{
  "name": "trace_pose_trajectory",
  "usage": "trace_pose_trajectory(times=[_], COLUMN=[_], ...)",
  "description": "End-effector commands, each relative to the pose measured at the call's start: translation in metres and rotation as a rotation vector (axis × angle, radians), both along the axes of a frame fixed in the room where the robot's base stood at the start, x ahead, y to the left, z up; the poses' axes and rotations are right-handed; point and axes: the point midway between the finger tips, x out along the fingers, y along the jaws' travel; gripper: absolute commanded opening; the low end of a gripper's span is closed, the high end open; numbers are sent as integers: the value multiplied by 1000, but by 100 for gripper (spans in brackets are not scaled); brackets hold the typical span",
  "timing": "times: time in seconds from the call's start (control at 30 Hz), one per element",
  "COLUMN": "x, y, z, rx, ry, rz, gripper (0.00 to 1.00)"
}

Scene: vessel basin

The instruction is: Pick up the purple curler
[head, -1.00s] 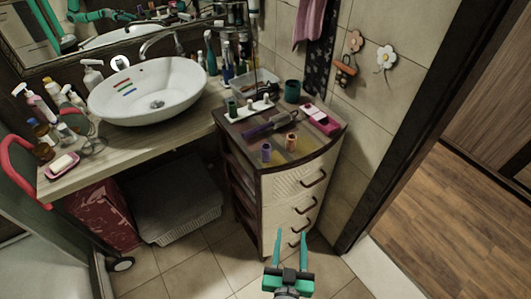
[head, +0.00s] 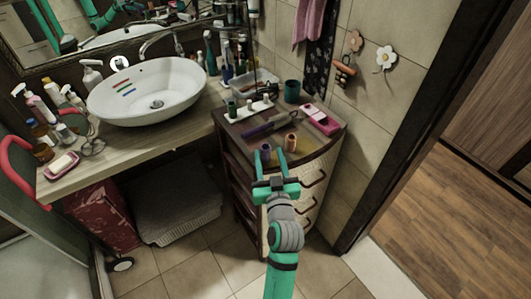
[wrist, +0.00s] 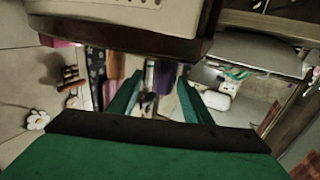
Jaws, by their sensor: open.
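The purple curler (head: 265,151) is a small upright cylinder on top of the drawer cabinet, near its front edge. My gripper (head: 269,156) is open, in front of the cabinet, with its fingertips close to the curler; the fingers overlap it in the head view, so I cannot tell if it lies between them. In the wrist view, which is upside down, a purple shape (wrist: 164,78) that looks like the curler shows between the open fingers (wrist: 160,84), beyond the cabinet edge.
An orange curler (head: 291,142) stands just right of the purple one. Behind are a long purple tool (head: 270,125), a pink box (head: 320,120) and a green cup (head: 292,91). The washbasin (head: 148,95) is to the left. Cabinet drawer handles (head: 315,178) stick out below.

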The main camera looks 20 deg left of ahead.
Motion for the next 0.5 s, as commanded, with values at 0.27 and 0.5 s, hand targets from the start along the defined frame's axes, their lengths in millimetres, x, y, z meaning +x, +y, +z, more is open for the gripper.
trace_pose_trajectory(times=[0.27,0.5], x=[18,42], y=[10,31], z=[1,6], rx=[0,2], ry=[0,-1], rz=[0,0], gripper=[45,45])
